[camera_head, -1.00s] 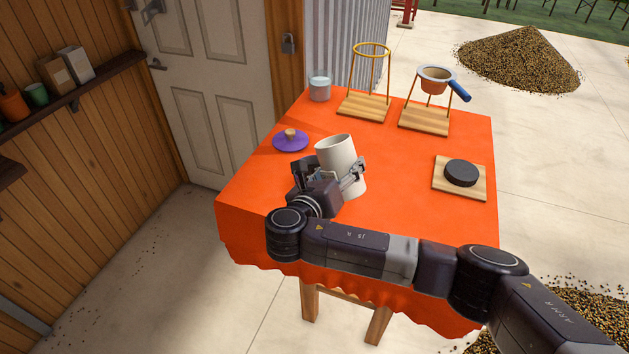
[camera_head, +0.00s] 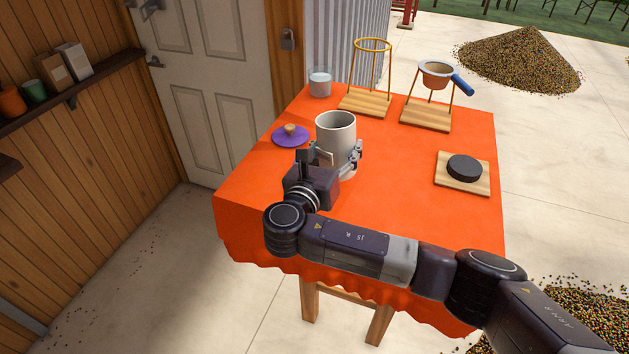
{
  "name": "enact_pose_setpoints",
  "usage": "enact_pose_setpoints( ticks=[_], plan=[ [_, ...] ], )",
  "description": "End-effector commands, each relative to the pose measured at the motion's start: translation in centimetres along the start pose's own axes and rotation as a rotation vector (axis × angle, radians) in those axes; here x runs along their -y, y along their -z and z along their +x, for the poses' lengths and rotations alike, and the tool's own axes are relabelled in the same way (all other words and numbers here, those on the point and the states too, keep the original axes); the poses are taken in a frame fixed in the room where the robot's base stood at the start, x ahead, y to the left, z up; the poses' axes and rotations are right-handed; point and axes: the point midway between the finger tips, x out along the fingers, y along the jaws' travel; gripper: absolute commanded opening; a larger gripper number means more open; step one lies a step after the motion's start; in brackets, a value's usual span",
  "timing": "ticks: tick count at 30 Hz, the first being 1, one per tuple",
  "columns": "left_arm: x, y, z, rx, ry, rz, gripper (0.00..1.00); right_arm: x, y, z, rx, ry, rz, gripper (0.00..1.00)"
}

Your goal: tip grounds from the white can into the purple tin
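The white can (camera_head: 336,130) is near the middle of the orange table, upright, with its open mouth facing up. My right gripper (camera_head: 338,157), on the arm from the right, has its fingers around the can's lower body and appears shut on it. I cannot tell whether the can's base touches the cloth. A purple lid (camera_head: 290,136) with a wooden knob lies flat to the left of the can. I see no purple tin body; the can and gripper hide part of the table. My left gripper is not in view.
A glass jar (camera_head: 320,84), an empty ring stand (camera_head: 372,72) and a stand holding a blue-handled strainer (camera_head: 436,74) are along the back. A black disc (camera_head: 464,168) sits on a board at the right. The orange cloth (camera_head: 410,190) between is clear.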

Motion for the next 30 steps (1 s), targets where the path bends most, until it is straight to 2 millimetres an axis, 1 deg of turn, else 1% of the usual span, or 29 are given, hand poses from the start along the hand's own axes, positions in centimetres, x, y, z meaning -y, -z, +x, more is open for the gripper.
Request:
enact_pose_setpoints(
  ticks=[1,5,8,16,20,24,30],
  plan=[
    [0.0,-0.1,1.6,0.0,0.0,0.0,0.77,-0.3,0.8,0.1,0.017,0.0,0.031,0.19],
    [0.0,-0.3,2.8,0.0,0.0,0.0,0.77,-0.7,0.7,0.3,0.05,0.0,0.095,0.19],
    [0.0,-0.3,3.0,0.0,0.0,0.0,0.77,-0.8,0.4,0.4,0.063,-0.001,0.12,0.19],
    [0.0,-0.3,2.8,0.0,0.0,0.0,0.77,-0.7,0.1,0.4,0.065,-0.001,0.124,0.19],
    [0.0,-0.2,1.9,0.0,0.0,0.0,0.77,-0.5,-0.3,-0.1,0.064,-0.001,0.123,0.19],
    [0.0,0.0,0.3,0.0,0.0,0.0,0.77,0.0,-1.1,-1.2,0.064,-0.002,0.122,0.19],
    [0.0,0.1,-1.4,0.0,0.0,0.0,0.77,0.7,-1.8,-2.8,0.064,-0.002,0.123,0.19]
  ],
)
